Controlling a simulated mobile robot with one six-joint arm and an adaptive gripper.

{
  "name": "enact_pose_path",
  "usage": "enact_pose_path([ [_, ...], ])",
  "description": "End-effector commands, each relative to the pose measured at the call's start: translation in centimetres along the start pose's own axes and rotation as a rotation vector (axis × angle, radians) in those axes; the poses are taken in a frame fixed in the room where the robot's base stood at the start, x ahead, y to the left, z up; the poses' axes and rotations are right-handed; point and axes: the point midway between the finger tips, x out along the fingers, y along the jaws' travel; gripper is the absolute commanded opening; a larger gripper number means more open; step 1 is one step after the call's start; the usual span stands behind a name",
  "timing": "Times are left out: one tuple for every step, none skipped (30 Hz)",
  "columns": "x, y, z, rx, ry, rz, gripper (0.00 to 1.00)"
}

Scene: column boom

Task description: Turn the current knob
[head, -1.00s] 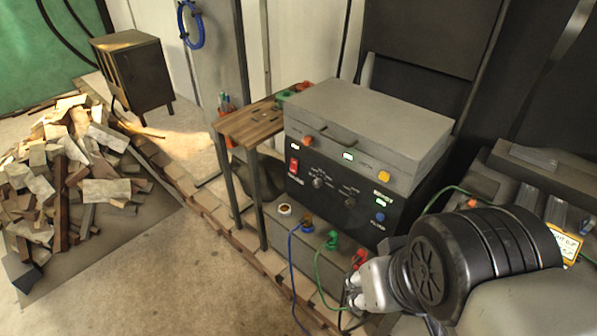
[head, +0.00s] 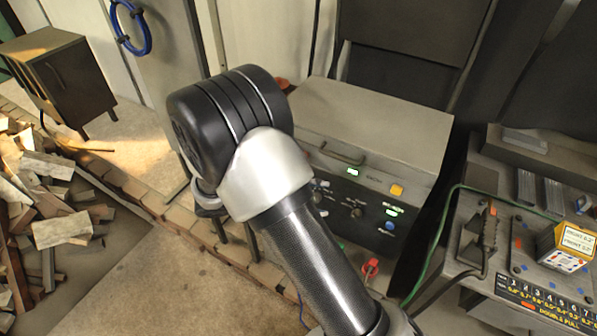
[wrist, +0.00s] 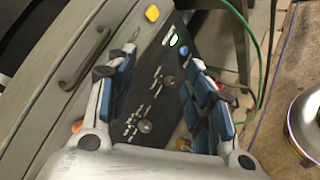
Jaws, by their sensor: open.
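The machine (head: 370,135) is a grey box with a dark control panel on its front. The panel carries two dark round knobs, one nearer the buttons (head: 357,213) and one further left (head: 317,197). In the wrist view both show between my fingers, the upper knob (wrist: 168,80) and the lower knob (wrist: 145,127). White markings beside them are too small to read, so I cannot tell which is the current knob. My gripper (wrist: 155,88) is open and empty, facing the panel, its blue-padded fingers apart. In the head view my arm hides part of the panel.
A yellow button (head: 397,190), a blue button (head: 389,227) and a lid handle (wrist: 85,62) are close to the knobs. A green cable (head: 440,230) hangs right of the machine. A cluttered bench (head: 510,255) stands at right, a rubble pile (head: 50,195) at left.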

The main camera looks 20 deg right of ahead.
Motion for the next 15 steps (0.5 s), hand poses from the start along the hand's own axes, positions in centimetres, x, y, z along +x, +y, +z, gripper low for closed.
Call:
enact_pose_path([
  [0.3, -0.6, -1.9, -0.055, -0.016, 0.074, 0.48],
  [0.5, -0.9, -3.0, -0.080, -0.021, 0.118, 0.48],
  [0.7, -1.4, -4.5, -0.112, -0.025, 0.176, 0.48],
  [0.9, -1.8, -5.6, -0.136, -0.026, 0.221, 0.48],
  [1.1, -2.3, -6.7, -0.161, -0.026, 0.265, 0.48],
  [1.2, -3.0, -8.2, -0.192, -0.023, 0.325, 0.48],
  [1.4, -3.7, -9.2, -0.216, -0.020, 0.369, 0.48],
  [1.6, -4.4, -10.3, -0.238, -0.015, 0.413, 0.48],
  [1.8, -5.4, -11.6, -0.269, -0.005, 0.471, 0.48],
  [2.0, -6.2, -12.5, -0.290, 0.003, 0.513, 0.48],
  [2.1, -7.1, -13.4, -0.311, 0.013, 0.552, 0.48],
  [2.3, -8.2, -14.4, -0.336, 0.026, 0.602, 0.48],
  [2.5, -9.1, -15.2, -0.353, 0.037, 0.635, 0.48],
  [2.7, -9.9, -15.8, -0.371, 0.049, 0.667, 0.48],
  [2.9, -10.9, -16.5, -0.389, 0.063, 0.706, 0.48],
])
